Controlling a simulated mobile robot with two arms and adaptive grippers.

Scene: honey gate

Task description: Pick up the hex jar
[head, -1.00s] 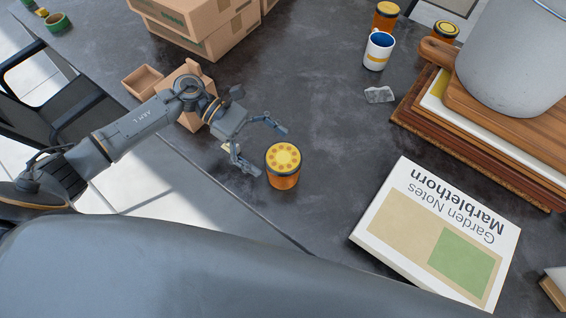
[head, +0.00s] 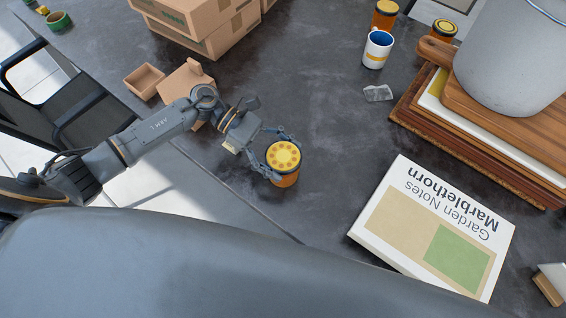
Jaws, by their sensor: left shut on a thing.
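The hex jar (head: 285,163) stands upright on the dark table in the head view. It has a yellow lid with a ring of orange dots and an amber body, part of which is hidden by a finger. My left gripper (head: 279,158) reaches in from the left and is shut on the jar, one finger on the far side and one on the near side. I cannot see clear space under the jar. My right gripper is not in the view.
A white book (head: 433,228) lies to the right of the jar. Stacked boards (head: 470,150) carry a grey bucket (head: 512,55). A white mug (head: 377,49) and two similar jars (head: 385,14) stand at the back. Cardboard boxes (head: 215,30) stand at the back left. Table between is mostly clear.

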